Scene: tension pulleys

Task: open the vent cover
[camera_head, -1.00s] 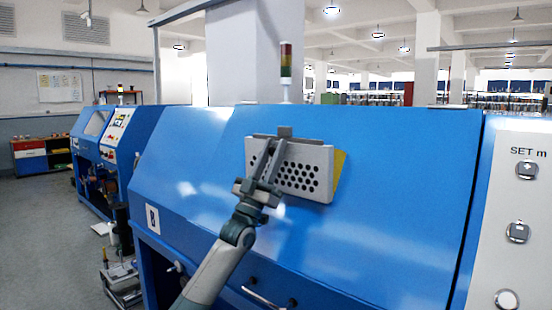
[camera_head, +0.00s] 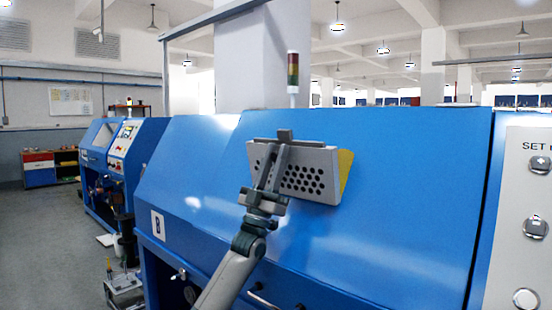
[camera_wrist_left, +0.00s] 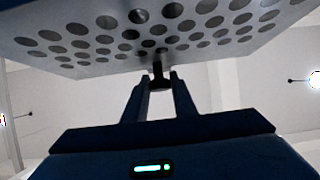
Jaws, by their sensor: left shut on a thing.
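The vent cover (camera_head: 328,160) is a grey plate with rows of round holes on the sloped blue front of the machine. It stands out at a tilt from the blue panel, and a yellow surface (camera_head: 346,168) shows behind its right side. My left gripper (camera_head: 284,140) reaches up across the cover's left part and is shut on a small dark handle (camera_wrist_left: 158,72) at its upper edge. In the left wrist view the perforated plate (camera_wrist_left: 70,15) hangs over the fingers. The opening behind the cover is hidden. My right gripper is not seen.
The blue machine (camera_head: 410,190) fills the middle. A grey control panel (camera_head: 520,220) with round buttons is on the right. A signal light (camera_head: 293,75) stands behind the machine's top edge. Another blue machine (camera_head: 110,165) and open floor (camera_head: 60,240) are at the left.

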